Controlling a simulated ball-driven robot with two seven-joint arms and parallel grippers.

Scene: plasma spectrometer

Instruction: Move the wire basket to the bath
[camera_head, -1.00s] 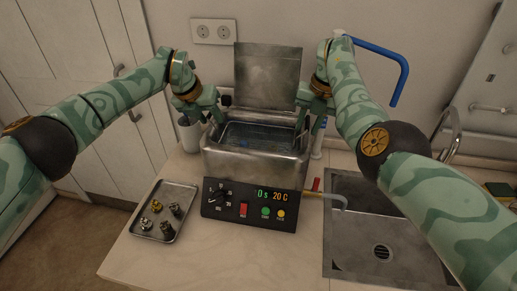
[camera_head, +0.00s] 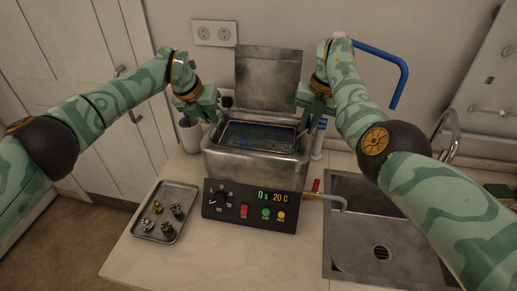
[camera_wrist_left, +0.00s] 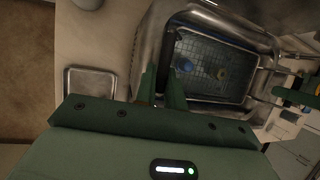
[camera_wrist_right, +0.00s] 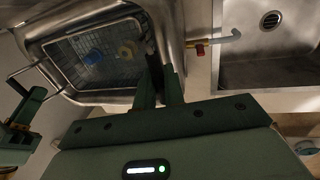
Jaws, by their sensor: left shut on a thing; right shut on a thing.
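The wire basket (camera_head: 258,136) is a dark mesh tray within the mouth of the steel bath (camera_head: 254,168). Both wrist views show its mesh floor, left (camera_wrist_left: 207,73) and right (camera_wrist_right: 88,70), with a blue item and a yellowish item inside. How deep it sits in the bath is hard to tell. My left gripper (camera_head: 215,118) is shut on the basket's left end. My right gripper (camera_head: 304,122) is shut on its right end. The fingertips and basket handles are partly hidden in the head view.
The bath's lid (camera_head: 268,79) stands open behind it. The control panel (camera_head: 256,205) reads 0 s and 20 C. A tray with several small metal parts (camera_head: 164,211) lies front left. A cup (camera_head: 190,134) stands behind left. A sink (camera_head: 377,230) is at right.

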